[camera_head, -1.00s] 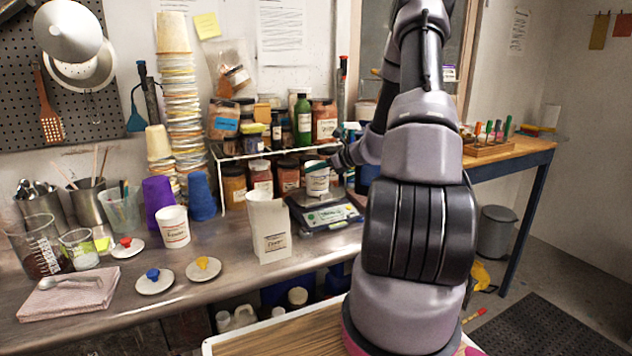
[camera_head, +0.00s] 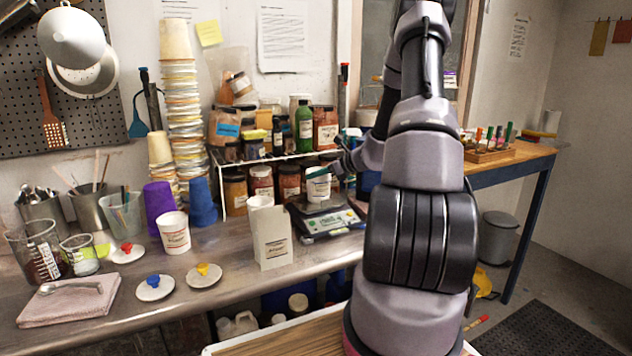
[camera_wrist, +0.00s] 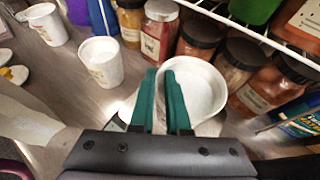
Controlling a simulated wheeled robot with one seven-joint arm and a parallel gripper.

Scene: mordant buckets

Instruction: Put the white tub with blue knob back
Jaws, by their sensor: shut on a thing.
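My gripper (camera_wrist: 160,98) has green fingers and is shut on the near rim of an open white tub (camera_wrist: 200,82). In the head view this tub (camera_head: 318,188) is at the scale (camera_head: 325,220); I cannot tell whether it rests on the plate or hangs just above. No lid is on it. The lid with the blue knob (camera_head: 154,287) lies on the bench at the left, between the red-knob lid (camera_head: 126,252) and the yellow-knob lid (camera_head: 202,276). Another white tub (camera_head: 174,233) stands behind these lids.
A pale carton (camera_head: 272,240) stands left of the scale, with a white tub (camera_head: 260,203) partly hidden behind it. A wire shelf (camera_head: 222,158) full of jars is behind the scale. Purple (camera_head: 159,205) and blue cups (camera_head: 202,203) stand further left.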

